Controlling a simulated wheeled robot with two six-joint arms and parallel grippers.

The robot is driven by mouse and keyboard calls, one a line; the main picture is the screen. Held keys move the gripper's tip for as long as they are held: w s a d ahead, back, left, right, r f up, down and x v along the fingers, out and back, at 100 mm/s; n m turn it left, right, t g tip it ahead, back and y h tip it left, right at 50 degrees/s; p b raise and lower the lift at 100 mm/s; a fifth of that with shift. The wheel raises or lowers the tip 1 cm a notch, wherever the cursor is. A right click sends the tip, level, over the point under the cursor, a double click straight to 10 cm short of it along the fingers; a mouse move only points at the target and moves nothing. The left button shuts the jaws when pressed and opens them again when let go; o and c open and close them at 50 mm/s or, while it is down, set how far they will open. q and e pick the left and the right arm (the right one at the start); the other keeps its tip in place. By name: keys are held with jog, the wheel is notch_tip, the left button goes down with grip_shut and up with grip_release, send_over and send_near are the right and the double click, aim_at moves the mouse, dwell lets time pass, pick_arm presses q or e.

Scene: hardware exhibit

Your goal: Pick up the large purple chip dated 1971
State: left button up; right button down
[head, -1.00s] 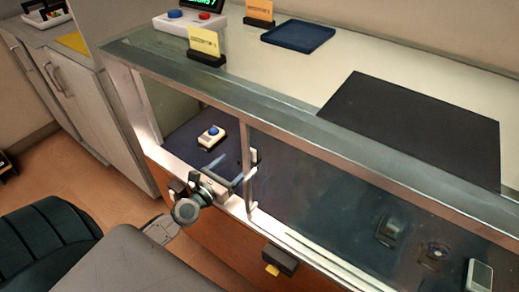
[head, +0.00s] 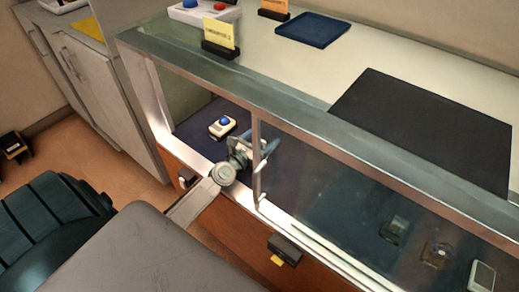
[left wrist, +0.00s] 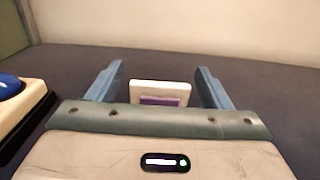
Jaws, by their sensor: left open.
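A white-edged piece with a purple face (left wrist: 162,93) stands on the dark case floor in the left wrist view. It looks like the purple chip, but no date is readable. My left gripper (left wrist: 160,68) is open, with one blue finger on each side of the piece and gaps between. The palm edge hides its lower part. In the head view my left gripper (head: 264,149) reaches through the case's open side, by the sliding glass edge, and the purple piece cannot be made out there. My right gripper is not in view.
A white controller with a blue button (head: 222,127) sits left of my gripper on the case floor (head: 192,128). The glass panel (head: 330,190) and its upright edge are close on the right. Several exhibits, including a pale device (head: 481,277), lie behind the glass.

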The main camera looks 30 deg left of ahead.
pick_arm(q)
jog(key=shift+w, duration=0.25)
jog(key=c, duration=1.1)
jog(key=shift+r, duration=0.25)
